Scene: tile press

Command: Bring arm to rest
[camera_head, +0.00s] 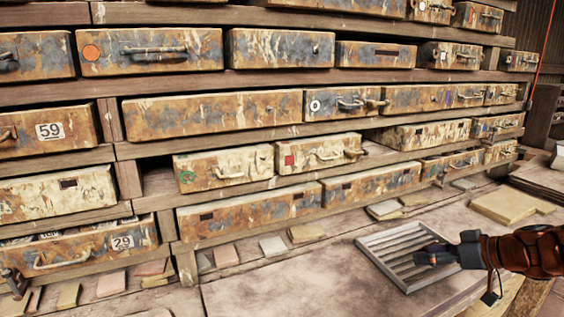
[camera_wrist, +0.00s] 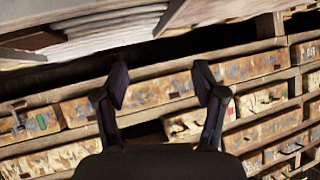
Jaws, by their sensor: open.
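My arm comes in from the right edge in the head view, and my gripper (camera_head: 436,256) is above the slatted metal rack on the bench. In the wrist view my gripper (camera_wrist: 163,88) shows two dark fingers spread wide apart. Nothing is between the fingers. The slatted rack (camera_head: 372,246) lies flat on the bench top; my gripper hides part of it. From the head view I cannot tell whether the gripper touches the rack.
Rusty drawers (camera_head: 210,112) fill the wooden shelving behind the bench. Loose tiles (camera_head: 272,246) lie along the shelf foot, and yellowish tiles (camera_head: 502,207) are stacked at the right. The bench top (camera_head: 300,285) is clear left of the rack.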

